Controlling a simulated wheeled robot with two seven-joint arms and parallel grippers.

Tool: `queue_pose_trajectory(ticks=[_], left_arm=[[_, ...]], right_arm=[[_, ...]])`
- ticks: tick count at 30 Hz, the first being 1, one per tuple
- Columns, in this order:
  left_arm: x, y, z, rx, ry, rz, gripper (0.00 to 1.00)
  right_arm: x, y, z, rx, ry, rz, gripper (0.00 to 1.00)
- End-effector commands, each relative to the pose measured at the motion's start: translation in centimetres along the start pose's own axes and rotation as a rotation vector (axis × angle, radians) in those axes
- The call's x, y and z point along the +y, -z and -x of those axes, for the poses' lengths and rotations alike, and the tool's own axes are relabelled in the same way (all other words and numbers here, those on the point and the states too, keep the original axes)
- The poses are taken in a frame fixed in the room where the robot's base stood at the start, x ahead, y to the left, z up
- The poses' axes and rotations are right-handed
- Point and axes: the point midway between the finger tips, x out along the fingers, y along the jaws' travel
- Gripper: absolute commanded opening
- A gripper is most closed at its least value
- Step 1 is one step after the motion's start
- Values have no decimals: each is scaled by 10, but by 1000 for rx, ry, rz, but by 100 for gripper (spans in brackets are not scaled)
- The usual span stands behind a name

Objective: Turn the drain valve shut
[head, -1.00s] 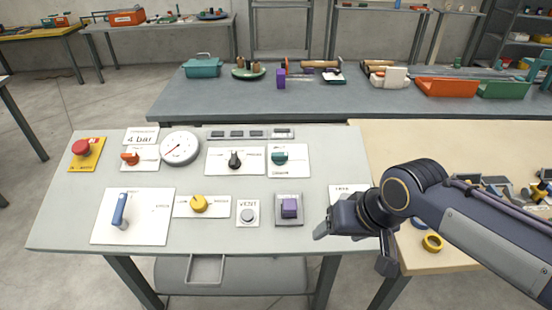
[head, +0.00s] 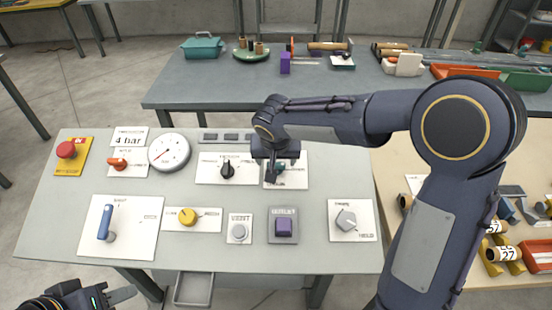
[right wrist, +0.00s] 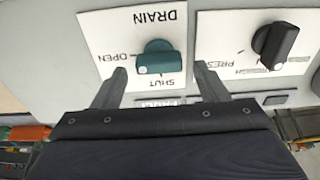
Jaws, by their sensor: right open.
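The drain valve is a teal knob (right wrist: 158,62) on a white plate marked DRAIN, OPEN and SHUT in the right wrist view. Its bar lies across the plate, in line with the OPEN label rather than towards SHUT. My right gripper (right wrist: 160,72) is open, with one finger on each side of the knob and visible gaps between; depth to it is hard to tell. In the head view the right gripper (head: 276,178) hangs over the drain plate (head: 299,181) and hides part of the knob. My left gripper (head: 118,297) is partly visible at the bottom left, away from the panel.
A black knob (head: 228,169) sits beside the drain plate, also seen in the right wrist view (right wrist: 275,45).

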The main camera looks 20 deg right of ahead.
Motion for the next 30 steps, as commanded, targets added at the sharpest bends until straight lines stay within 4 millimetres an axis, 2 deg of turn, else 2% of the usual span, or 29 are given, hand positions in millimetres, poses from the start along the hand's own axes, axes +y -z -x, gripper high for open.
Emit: queue_pose_trajectory(ticks=[4,12,23,30], left_arm=[[1,1,2,0,0,0,36],[1,1,2,0,0,0,36],[1,1,2,0,0,0,36],[0,0,0,0,0,0,36]], right_arm=[[0,0,-11,-1,0,1,67],[0,-1,-13,-1,1,0,67],[0,0,-12,-1,1,0,23],[0,-1,-13,0,3,21,23]])
